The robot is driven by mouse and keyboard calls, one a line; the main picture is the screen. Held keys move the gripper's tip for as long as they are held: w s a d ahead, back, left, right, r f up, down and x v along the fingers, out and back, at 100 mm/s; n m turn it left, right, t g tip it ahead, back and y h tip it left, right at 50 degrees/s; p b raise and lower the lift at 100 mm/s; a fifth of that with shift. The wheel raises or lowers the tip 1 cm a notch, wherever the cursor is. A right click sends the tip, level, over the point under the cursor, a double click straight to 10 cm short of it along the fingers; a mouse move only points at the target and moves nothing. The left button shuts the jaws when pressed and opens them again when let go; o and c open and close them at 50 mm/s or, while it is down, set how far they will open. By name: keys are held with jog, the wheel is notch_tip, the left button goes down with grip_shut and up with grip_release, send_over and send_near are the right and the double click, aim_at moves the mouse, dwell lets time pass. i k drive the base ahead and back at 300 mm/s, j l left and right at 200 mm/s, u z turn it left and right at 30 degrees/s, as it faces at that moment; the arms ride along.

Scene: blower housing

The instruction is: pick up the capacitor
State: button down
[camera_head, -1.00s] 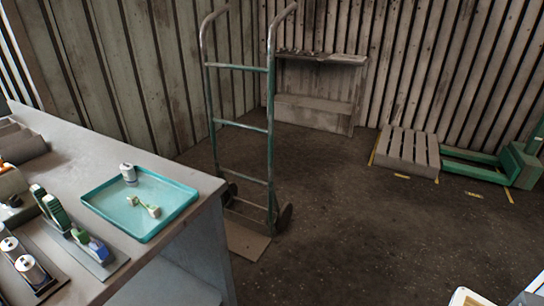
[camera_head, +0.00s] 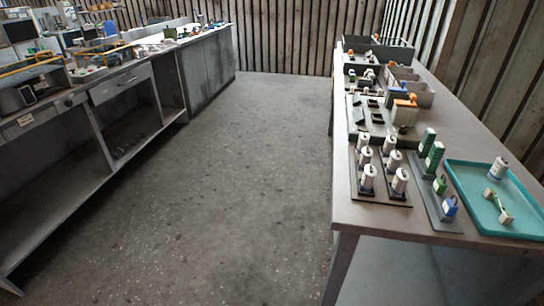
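White cylinders with dark-topped ends, which look like capacitors, stand upright in several spots of a dark rack (camera_head: 381,201) on the right-hand bench; one of them is the front right cylinder (camera_head: 400,181). A similar single white cylinder (camera_head: 497,168) stands in the teal tray (camera_head: 522,188) at the right. I cannot tell which one the task means. A pale, bone-shaped part (camera_head: 498,206) with green on it lies in the same tray. My gripper is not in view.
Beside the rack, a grey strip (camera_head: 440,218) holds green and blue parts. Further back on the right bench (camera_head: 455,110) are bins and boards. A cluttered bench (camera_head: 125,75) with open shelves runs along the left. The concrete floor (camera_head: 235,180) between is clear.

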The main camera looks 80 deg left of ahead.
aim_at(366, 154)
jog(key=u, duration=0.45)
jog(key=j+u, duration=0.15)
jog(key=u, duration=0.8)
jog(key=l+u, duration=0.1)
jog(key=u, duration=0.25)
jog(key=k+u, duration=0.1)
jog(key=u, duration=0.25)
jog(key=l+u, duration=0.15)
jog(key=u, duration=0.2)
jog(key=i+j+u, duration=0.15)
jog(key=i+u, duration=0.3)
